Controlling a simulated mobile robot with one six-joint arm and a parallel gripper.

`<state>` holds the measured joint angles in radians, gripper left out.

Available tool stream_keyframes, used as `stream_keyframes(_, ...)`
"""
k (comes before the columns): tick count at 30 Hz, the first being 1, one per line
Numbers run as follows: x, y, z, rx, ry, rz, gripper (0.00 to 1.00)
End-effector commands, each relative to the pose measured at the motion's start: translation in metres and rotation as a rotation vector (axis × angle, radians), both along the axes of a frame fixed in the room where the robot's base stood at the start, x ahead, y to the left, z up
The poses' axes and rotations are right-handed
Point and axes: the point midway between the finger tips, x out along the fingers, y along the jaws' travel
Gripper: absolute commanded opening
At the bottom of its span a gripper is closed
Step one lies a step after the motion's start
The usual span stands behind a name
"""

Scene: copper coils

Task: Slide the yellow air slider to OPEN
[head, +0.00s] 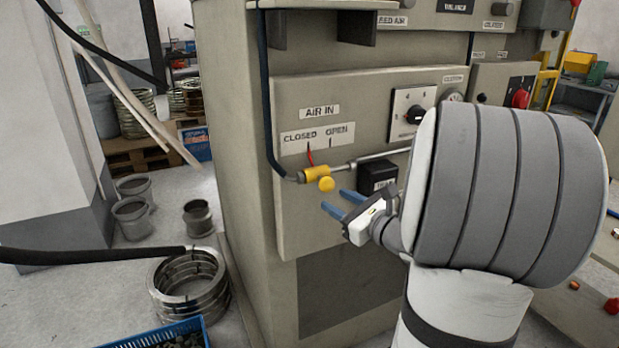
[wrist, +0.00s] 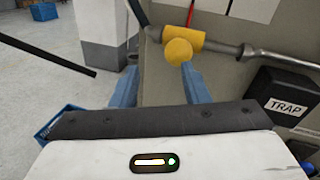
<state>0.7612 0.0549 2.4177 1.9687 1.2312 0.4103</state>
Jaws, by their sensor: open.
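The yellow air slider (head: 317,173) sits on a thin pipe under the AIR IN label (head: 319,112) on the beige machine panel. A red pointer (head: 310,157) rises from it, nearer the CLOSED label (head: 299,138) than the OPEN label (head: 338,131). A round yellow knob (head: 327,184) sticks out toward me; it also shows in the wrist view (wrist: 178,51). My gripper (head: 341,203) is below and right of the knob, with its blue fingers apart and empty. In the wrist view the knob appears beyond the fingertips, closer to the right finger; contact cannot be told.
A black TRAP box (head: 376,177) is mounted just right of the slider, close to my gripper. A dark hose (head: 268,110) runs down the panel's left side to the pipe. Metal rings (head: 188,285) and a blue crate (head: 165,335) stand on the floor at left.

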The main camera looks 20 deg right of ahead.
Motion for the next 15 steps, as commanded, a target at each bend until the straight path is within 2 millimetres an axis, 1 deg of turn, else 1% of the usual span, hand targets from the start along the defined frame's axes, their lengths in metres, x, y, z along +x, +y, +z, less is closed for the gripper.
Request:
stream_keyframes(1, 0.0, -0.01, 0.002, 0.026, -0.008, -0.033, 0.42)
stream_keyframes(4, 0.005, -0.019, 0.005, 0.052, -0.021, -0.066, 0.42)
stream_keyframes(8, 0.02, -0.017, 0.005, 0.055, -0.022, -0.069, 0.42)
stream_keyframes(15, 0.058, -0.007, 0.006, 0.053, -0.021, -0.068, 0.42)
